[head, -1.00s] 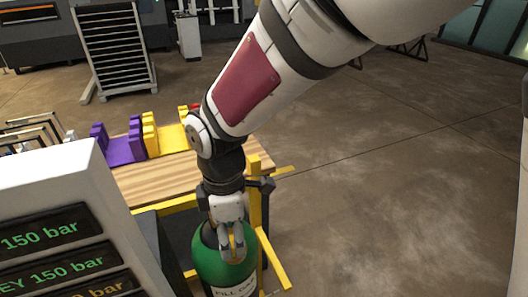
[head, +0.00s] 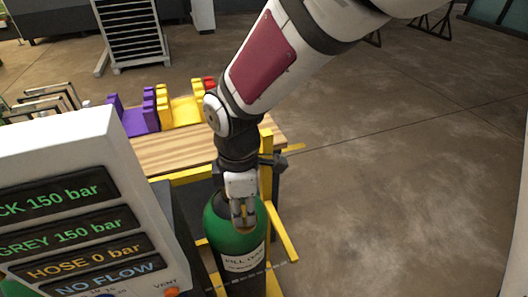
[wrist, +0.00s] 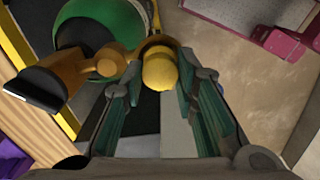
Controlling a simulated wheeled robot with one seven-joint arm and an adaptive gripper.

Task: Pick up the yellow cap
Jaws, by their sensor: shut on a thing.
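The yellow cap (wrist: 160,69) is a small rounded piece between my two fingers in the wrist view, at the side outlet of a brass valve (wrist: 108,62). My gripper (wrist: 157,80) is shut on the cap. I cannot tell whether the cap is still attached to the valve. The valve belongs to the green gas cylinder (wrist: 101,22). In the head view, my gripper (head: 243,217) points down at the top of the green cylinder (head: 222,232), and the cap is hidden or too small to make out there.
A grey display panel (head: 50,152) stands close at the left. A wooden bench (head: 180,152) with purple (head: 135,120) and yellow (head: 183,109) holders is behind the cylinder. A yellow frame (head: 284,238) surrounds the cylinder. Open floor (head: 400,190) lies to the right.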

